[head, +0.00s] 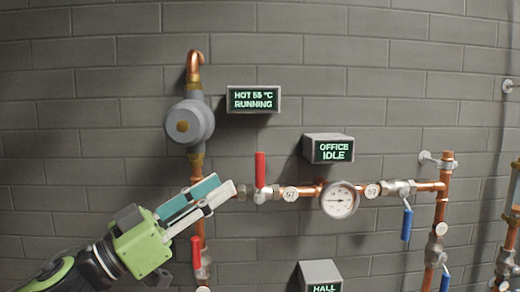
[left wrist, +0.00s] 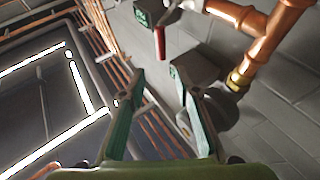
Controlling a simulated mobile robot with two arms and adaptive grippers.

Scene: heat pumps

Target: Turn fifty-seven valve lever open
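The valve with the round tag 57 (head: 290,193) sits on a horizontal copper pipe. Its red lever (head: 260,170) stands upright, across the pipe. My left gripper (head: 222,190) comes in from the lower left, its fingertips just left of the lever and apart from it in the picture. In the left wrist view its two fingers (left wrist: 163,110) are spread with nothing between them. A red handle (left wrist: 160,42) shows beyond the fingertips there; I cannot tell which lever it is. My right gripper is in neither view.
A round gauge (head: 339,200) and valve 59 with a blue lever (head: 407,222) lie to the right. Another red lever (head: 196,252) is below my gripper. A grey pump (head: 189,122) and the OFFICE IDLE box (head: 328,149) are above.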

